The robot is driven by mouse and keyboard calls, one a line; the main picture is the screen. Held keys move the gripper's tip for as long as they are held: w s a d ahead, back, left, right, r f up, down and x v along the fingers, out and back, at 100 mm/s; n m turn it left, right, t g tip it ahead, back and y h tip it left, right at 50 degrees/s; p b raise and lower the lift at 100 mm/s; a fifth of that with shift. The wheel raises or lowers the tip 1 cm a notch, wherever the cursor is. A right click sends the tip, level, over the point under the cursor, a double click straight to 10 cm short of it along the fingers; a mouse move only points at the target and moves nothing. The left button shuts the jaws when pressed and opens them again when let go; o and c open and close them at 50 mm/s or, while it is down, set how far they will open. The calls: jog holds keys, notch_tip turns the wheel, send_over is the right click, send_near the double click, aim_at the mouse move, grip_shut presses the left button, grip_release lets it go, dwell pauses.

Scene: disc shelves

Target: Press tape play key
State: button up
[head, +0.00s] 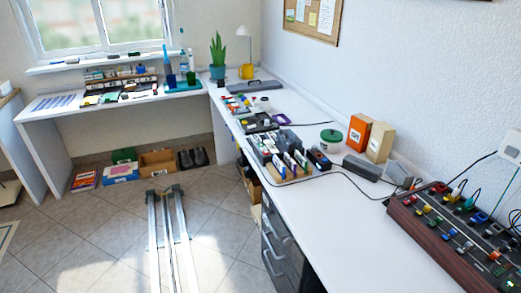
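I cannot make out a tape play key; the devices on the desk are too small to read. On the long white desk (345,225), a dark boxy device (258,123) lies towards the back, and a black device with a small coloured front (318,159) lies nearer. A grey box-shaped device (362,168) lies further right, near the wall. I cannot tell which of these, if any, is the tape player. A wood-sided control panel (436,262) with several coloured knobs and cables stands at the near right. My gripper is not in view.
A rack of upright discs or cases (290,173) stands at the desk's front edge. Orange (358,133) and beige (380,142) boxes stand by the wall. A black cable crosses the desk. Floor rails (168,230) run along the clear tiles. Drawers (283,245) sit under the desk.

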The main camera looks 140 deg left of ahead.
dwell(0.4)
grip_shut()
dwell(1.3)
